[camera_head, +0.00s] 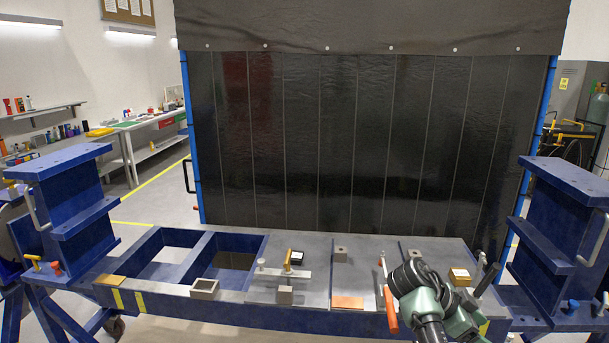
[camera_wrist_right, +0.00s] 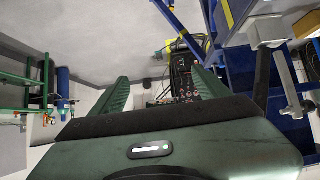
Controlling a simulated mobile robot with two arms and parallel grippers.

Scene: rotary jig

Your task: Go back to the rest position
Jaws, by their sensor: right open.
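My right gripper (camera_wrist_right: 158,90) shows in the right wrist view with its two green fingers wide apart and nothing between them. It points over the grey floor, with blue jig framework (camera_wrist_right: 232,60) close on the right side of that view. In the head view my green and black right arm (camera_head: 440,305) is in front of the right part of the jig table (camera_head: 215,308); I cannot make out its fingertips there. The arm hides part of the table's right end. My left gripper is not in the head view.
Blue end posts (camera_head: 70,195) and (camera_head: 562,225) flank the table. A dark curtain (camera_head: 370,140) stands behind. Open floor lies left.

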